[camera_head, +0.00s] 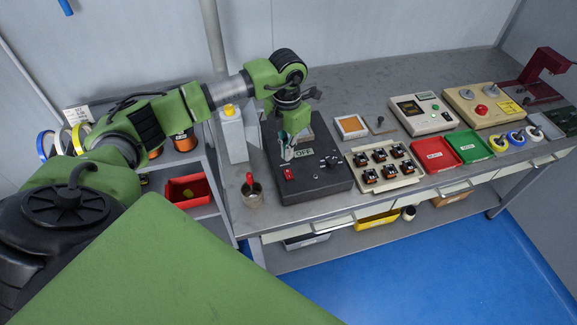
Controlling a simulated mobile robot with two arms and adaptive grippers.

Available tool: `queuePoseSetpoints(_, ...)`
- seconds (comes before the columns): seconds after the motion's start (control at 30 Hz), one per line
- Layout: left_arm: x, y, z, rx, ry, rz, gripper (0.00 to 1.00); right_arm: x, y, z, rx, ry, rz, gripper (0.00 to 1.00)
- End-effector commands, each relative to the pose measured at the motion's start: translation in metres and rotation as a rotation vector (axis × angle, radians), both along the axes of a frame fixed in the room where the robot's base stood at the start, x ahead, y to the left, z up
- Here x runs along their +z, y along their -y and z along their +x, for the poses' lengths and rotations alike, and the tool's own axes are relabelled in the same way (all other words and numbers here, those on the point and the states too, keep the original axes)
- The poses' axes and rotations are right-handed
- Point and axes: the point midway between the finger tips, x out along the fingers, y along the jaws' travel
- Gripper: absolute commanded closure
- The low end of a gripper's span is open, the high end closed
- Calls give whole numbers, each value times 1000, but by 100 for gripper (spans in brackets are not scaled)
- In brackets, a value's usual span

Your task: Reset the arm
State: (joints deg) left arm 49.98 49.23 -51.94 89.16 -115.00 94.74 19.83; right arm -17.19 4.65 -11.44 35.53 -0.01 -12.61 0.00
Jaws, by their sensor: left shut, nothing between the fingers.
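My left arm (165,115) reaches in from the left and bends down over the grey bench. My left gripper (287,155) points down at the dark control box (325,180), shut and empty. Its tips are close to the box top, beside a label reading OFF (304,153); I cannot tell whether they touch it. A red switch (288,174) sits on the box just below the tips in the picture, and a black knob (332,161) sits to the right. The gripper hides part of the box's back. My right gripper is not in view.
Right of the box are a cream tray of coils (383,168), a red tray (435,153), a green tray (468,146) and two instrument panels (422,113) (484,105). A metal cup with a red-handled tool (251,193) stands left. A white bottle (232,135) is behind it.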

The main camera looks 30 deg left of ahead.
Motion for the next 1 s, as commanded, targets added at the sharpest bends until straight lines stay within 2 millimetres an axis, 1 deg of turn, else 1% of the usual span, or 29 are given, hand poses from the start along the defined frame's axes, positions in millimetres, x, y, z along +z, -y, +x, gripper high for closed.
queuePoseSetpoints(0.03,6,0,0,0,1,0,100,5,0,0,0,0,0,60)
queuePoseSetpoints(0.13,9,0,0,0,1,0,100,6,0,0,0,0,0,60)
queuePoseSetpoints(0.6,9,0,0,0,0,-1,100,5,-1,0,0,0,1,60)
queuePoseSetpoints(0.67,7,4,0,-4,2,-10,100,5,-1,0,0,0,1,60)
queuePoseSetpoints(0.77,2,27,1,-28,19,-75,100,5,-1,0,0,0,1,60)
queuePoseSetpoints(0.83,-3,61,1,-56,43,-172,100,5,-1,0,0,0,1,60)
queuePoseSetpoints(0.87,-4,80,0,-69,57,-225,100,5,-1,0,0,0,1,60)
queuePoseSetpoints(0.9,-5,107,-1,-84,78,-308,100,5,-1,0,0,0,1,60)
queuePoseSetpoints(0.97,-1,153,-4,-101,112,-451,100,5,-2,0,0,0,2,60)
queuePoseSetpoints(1.0,6,184,-6,-107,137,-553,100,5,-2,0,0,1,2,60)
